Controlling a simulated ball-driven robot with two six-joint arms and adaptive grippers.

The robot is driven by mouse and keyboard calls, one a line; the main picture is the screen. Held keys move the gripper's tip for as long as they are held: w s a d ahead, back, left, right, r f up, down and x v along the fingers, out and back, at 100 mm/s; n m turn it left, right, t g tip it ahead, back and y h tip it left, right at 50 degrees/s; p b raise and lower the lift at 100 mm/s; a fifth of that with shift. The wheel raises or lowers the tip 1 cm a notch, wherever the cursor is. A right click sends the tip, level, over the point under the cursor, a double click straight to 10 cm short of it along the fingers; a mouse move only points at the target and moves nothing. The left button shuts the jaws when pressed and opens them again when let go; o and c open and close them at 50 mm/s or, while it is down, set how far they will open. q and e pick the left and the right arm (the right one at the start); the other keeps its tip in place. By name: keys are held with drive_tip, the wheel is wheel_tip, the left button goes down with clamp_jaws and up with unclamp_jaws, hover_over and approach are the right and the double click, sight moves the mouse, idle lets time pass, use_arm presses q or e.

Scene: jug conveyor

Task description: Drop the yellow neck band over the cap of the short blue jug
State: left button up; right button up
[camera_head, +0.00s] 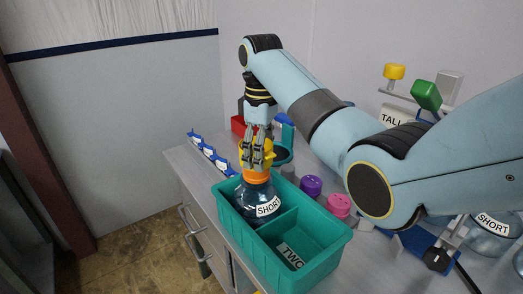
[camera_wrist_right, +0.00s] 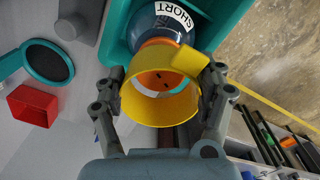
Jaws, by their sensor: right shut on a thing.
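The short blue jug (camera_head: 254,197), labelled SHORT, stands in the far compartment of the teal crate (camera_head: 291,279). It has an orange cap (camera_head: 256,177) and also shows at the top of the right wrist view (camera_wrist_right: 147,22). My right gripper (camera_head: 257,158) points down above the jug, shut on the yellow neck band (camera_head: 269,155). In the right wrist view the band (camera_wrist_right: 162,113) is a wide ring with a tab, between the fingers (camera_wrist_right: 160,90), close to the cap. Whether band and cap touch is unclear. My left gripper is out of view.
A purple cap (camera_head: 311,186) and a pink cap (camera_head: 339,205) stand right of the crate. A red bin (camera_head: 238,125) and a round dark-centred teal stand (camera_wrist_right: 47,62) are behind. Blue labelled holders line the left counter edge.

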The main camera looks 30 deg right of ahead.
drive_tip(key=shift+f, duration=1.95)
idle(0.6)
idle(0.5)
drive_tip(key=o, duration=1.2)
drive_tip(key=shift+r, duration=4.55)
